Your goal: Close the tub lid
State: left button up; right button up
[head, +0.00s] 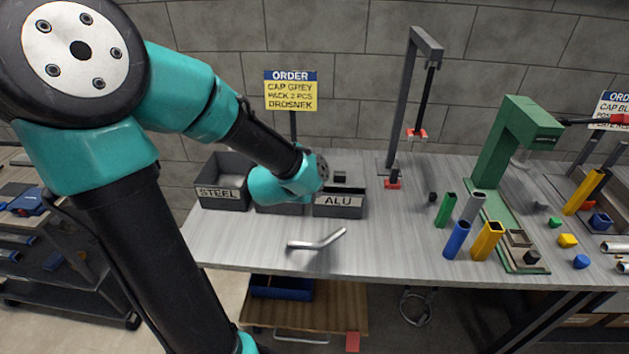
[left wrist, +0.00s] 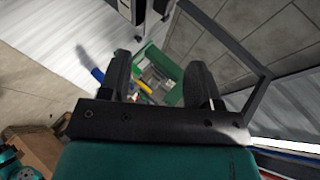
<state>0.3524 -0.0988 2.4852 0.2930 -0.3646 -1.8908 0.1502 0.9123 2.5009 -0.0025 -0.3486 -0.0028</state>
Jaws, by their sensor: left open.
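No tub with a lid can be made out for certain. Three dark open-topped bins stand at the table's left: the STEEL bin (head: 222,182), a middle bin (head: 280,208) partly hidden by my left arm, and the ALU bin (head: 338,203). My left wrist is over the middle and ALU bins in the head view, and its fingers are not clear there. In the left wrist view my left gripper (left wrist: 160,85) is open, with nothing seen held between its two dark fingers.
A bent metal handle (head: 317,240) lies in front of the bins. A tall grey stand (head: 404,95) rises behind. A green press (head: 500,150) stands right, with coloured tubes (head: 487,240) before it.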

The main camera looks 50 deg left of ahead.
pick_arm(q)
jog(key=shift+w, duration=0.3)
jog(key=c, duration=0.3)
jog(key=w+g+h, duration=0.1)
jog(key=w, duration=0.2)
jog(key=w+r+g+h, duration=0.1)
jog(key=w+h, duration=0.1)
jog(key=w, duration=0.2)
jog(key=w+r+g+h, duration=0.1)
jog(key=w+g, duration=0.1)
jog(key=w, duration=0.2)
jog(key=shift+w+a+h, duration=0.1)
jog(key=shift+a+h, duration=0.1)
jog(key=shift+h, duration=0.1)
grip_shut()
jog(key=w+a+r+n+g, duration=0.2)
jog(key=w+a+r+g, duration=0.2)
jog(key=a+r+g, duration=0.1)
jog(key=r+g, duration=0.1)
jog(key=g, duration=0.1)
jog(key=shift+w+a+g+y, duration=0.2)
jog(key=shift+g+y, duration=0.1)
jog(key=shift+y, duration=0.1)
jog(key=shift+r, duration=0.1)
